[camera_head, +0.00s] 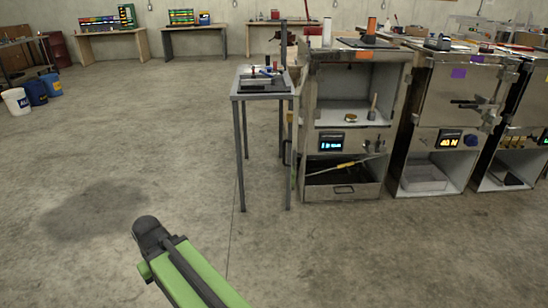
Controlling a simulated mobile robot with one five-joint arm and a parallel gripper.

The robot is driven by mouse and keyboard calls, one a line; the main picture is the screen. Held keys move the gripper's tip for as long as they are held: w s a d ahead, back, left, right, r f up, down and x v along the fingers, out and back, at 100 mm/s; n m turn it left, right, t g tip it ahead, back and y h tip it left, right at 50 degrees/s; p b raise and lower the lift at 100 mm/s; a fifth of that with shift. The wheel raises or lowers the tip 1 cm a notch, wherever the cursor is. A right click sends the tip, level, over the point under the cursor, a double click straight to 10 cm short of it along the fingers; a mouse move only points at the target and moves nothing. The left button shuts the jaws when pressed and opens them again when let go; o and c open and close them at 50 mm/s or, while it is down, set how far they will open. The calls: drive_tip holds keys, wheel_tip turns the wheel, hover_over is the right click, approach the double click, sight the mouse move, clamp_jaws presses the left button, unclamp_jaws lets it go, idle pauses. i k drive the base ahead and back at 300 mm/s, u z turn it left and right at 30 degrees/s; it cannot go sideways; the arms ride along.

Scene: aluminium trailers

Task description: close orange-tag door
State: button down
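An orange tag (364,55) is on the top edge of the nearest metal cabinet (344,194), right of centre. A green and black link of my arm (195,275) reaches in from the bottom edge, well short of the cabinet. My gripper is not seen.
A small dark-legged table (264,95) with tools stands directly left of the cabinet. A purple-tag cabinet (455,95), its upper door shut, stands to the right. Buckets (17,102) are far left. The concrete floor before the cabinets is clear.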

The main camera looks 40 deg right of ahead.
sight(297, 117)
drive_tip(key=u, duration=0.25)
drive_tip(key=i, duration=1)
